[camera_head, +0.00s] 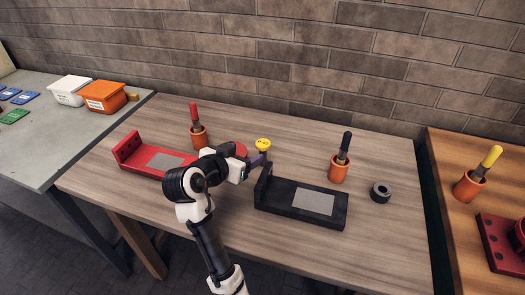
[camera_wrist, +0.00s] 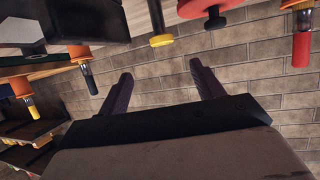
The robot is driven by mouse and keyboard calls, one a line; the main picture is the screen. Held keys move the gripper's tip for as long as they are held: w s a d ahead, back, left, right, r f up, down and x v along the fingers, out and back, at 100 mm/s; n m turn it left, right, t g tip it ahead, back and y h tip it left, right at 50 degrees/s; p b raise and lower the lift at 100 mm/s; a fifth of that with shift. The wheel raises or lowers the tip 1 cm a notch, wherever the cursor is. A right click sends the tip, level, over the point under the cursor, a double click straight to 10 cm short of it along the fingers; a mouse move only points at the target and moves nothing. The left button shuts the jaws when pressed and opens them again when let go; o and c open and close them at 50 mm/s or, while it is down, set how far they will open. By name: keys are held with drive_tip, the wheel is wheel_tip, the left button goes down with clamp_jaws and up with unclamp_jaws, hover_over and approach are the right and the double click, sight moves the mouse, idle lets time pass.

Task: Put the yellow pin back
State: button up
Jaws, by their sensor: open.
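The yellow pin (camera_head: 263,143) shows as a round yellow head on the middle table, just beyond my gripper (camera_head: 258,161). In the wrist view, which looks upside down, the yellow pin (camera_wrist: 161,40) stands on a dark stem from the table. It lies ahead of my gripper (camera_wrist: 162,86), roughly in line with the gap between the fingers and apart from them. The fingers are spread with nothing between them. A red disc-topped piece (camera_wrist: 215,24) stands beside the pin; in the head view my wrist partly covers it. The pin's foot is hidden in the head view.
A black block (camera_head: 328,219) and a red block (camera_head: 128,147) with grey pads flank my gripper. Orange cups hold red (camera_head: 194,111), black (camera_head: 346,144) and yellow (camera_head: 492,156) handled tools. A dark ring (camera_head: 380,192) lies right. A red fixture (camera_head: 500,245) sits on the right table.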

sight(263, 143)
drive_tip(key=p+x, duration=0.1)
drive_tip(key=x, duration=0.7)
drive_tip(key=shift+w+p, duration=0.2)
drive_tip(key=shift+p, duration=0.1)
drive_tip(key=shift+p+x, duration=0.9)
drive_tip(key=shift+x, duration=1.45)
drive_tip(key=shift+a, duration=0.25)
clamp_jaws()
